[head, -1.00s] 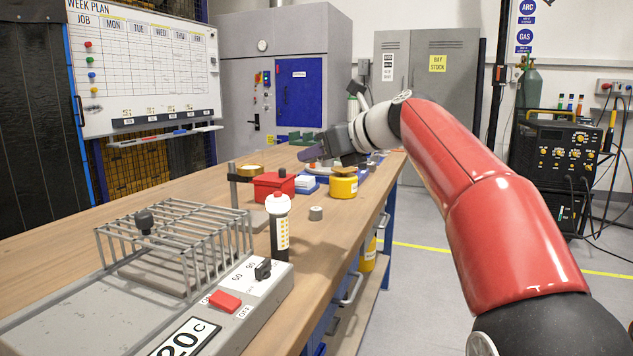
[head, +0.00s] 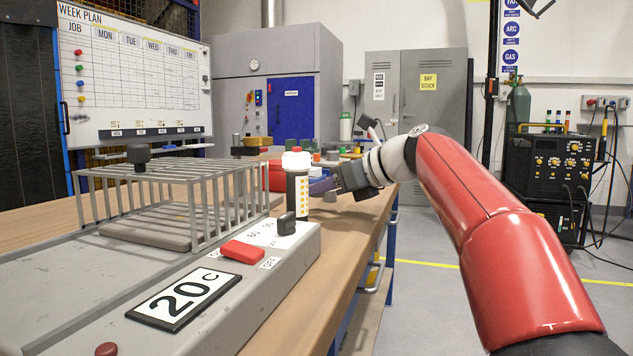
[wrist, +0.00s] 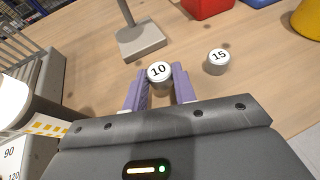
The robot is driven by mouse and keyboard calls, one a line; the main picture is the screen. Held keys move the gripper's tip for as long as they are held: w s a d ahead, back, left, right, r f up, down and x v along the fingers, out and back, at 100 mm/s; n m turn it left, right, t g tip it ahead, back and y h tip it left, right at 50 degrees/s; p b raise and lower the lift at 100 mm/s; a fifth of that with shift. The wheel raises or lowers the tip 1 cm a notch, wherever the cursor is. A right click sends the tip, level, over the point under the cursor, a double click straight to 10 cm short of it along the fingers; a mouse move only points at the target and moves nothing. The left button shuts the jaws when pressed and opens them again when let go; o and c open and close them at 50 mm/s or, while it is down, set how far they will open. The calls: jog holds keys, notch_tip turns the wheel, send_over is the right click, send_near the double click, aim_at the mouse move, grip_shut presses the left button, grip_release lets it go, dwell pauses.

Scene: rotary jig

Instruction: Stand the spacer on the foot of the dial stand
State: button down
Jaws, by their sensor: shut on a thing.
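In the wrist view my gripper (wrist: 158,88) has its purple fingers on either side of a grey spacer marked 10 (wrist: 158,73) and is shut on it. The spacer's top faces the camera; I cannot tell whether its base touches the bench. The dial stand's grey square foot (wrist: 141,43) lies just beyond it, with a post rising from it. A second spacer, marked 15 (wrist: 218,61), stands to the right, apart from the gripper. In the head view my gripper (head: 318,187) is low behind the white-capped bottle (head: 297,190), and the held spacer is not visible.
A grey heater box with a wire cage (head: 165,205) fills the near left bench. Beside the wrist are the bottle (wrist: 25,105) and cage (wrist: 35,85). A red bin (wrist: 207,8) and a yellow container (wrist: 308,20) stand farther off. Bare wood lies around the foot.

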jog(key=shift+w+f, duration=0.1)
jog(key=shift+f, duration=0.5)
jog(key=shift+r+p, duration=0.2)
jog(key=shift+p, duration=0.2)
jog(key=shift+w+a+f+p, duration=0.1)
jog(key=shift+w+a+p, duration=0.3)
jog(key=shift+a, duration=0.55)
jog(key=shift+w+a+p, duration=0.2)
jog(key=shift+a+p, duration=0.35)
jog(key=shift+a, duration=0.35)
jog(key=shift+w+a+f+p, duration=0.1)
jog(key=shift+w+a+p, duration=0.3)
jog(key=shift+a, duration=0.55)
jog(key=shift+s, duration=0.1)
jog(key=shift+r+p, duration=0.1)
jog(key=shift+p, duration=1.1)
jog(key=shift+w+a+p, duration=0.3)
jog(key=shift+a+p, duration=0.45)
jog(key=shift+a, duration=0.2)
jog(key=shift+w+a+p, duration=0.3)
jog(key=shift+a+p, duration=0.4)
jog(key=shift+a, duration=0.3)
jog(key=shift+w+a+p, duration=0.3)
jog(key=shift+a+p, duration=0.45)
jog(key=shift+a, duration=0.2)
jog(key=c, duration=1.1)
grip_release()
jog(key=shift+o, duration=0.2)
